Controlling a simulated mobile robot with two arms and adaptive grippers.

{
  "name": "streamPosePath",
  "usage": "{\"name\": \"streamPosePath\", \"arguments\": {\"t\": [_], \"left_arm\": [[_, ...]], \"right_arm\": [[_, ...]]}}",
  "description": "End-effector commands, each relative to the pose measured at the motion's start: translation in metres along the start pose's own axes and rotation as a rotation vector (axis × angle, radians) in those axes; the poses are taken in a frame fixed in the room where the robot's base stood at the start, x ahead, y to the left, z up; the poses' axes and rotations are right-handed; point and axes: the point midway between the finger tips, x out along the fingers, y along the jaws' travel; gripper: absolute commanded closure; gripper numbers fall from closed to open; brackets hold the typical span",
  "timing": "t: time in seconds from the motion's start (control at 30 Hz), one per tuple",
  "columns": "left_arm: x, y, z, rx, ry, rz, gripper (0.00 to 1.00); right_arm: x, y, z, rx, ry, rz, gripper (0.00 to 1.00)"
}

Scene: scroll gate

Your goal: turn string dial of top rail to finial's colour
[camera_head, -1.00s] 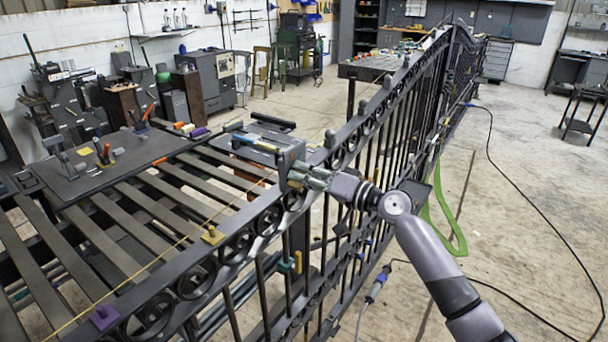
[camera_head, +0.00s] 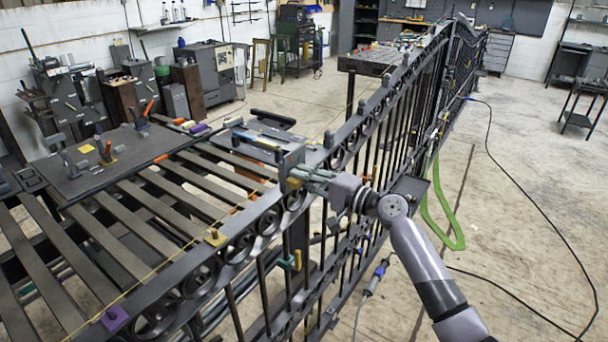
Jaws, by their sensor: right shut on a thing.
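The gate's black top rail (camera_head: 222,222) runs diagonally from the lower left to the far right, with rings beneath it and grey finials (camera_head: 329,139) along it. A thin yellow string runs along the rail, past a purple block (camera_head: 115,318) and a yellow block (camera_head: 216,237). A grey box-like fixture (camera_head: 284,152) sits on the rail. My right gripper (camera_head: 303,179) is shut at the near face of this fixture, on what appears to be the string dial. The fingers hide most of the dial, so its setting cannot be read. My left gripper is out of view.
A slatted bench and a dark work plate (camera_head: 105,165) with clamps lie left of the rail. Blue and yellow tools rest near the fixture. A green strap (camera_head: 436,215) and a black cable (camera_head: 520,205) lie on the right; the floor there is mostly free.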

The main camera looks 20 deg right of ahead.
Motion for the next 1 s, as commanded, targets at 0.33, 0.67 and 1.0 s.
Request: {"name": "streamPosePath", "arguments": {"t": [0.33, 0.67, 1.0], "left_arm": [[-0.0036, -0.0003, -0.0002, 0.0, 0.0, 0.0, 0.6], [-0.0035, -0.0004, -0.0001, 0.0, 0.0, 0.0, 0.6], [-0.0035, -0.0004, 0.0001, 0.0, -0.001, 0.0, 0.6]], "right_arm": [[-0.0001, 0.0016, 0.0002, 0.059, 0.0, 0.002, 1.0], [0.0, 0.0019, 0.0003, 0.061, 0.0, 0.002, 0.83], [0.0, 0.001, 0.0002, 0.058, 0.0, 0.001, 0.63]]}}
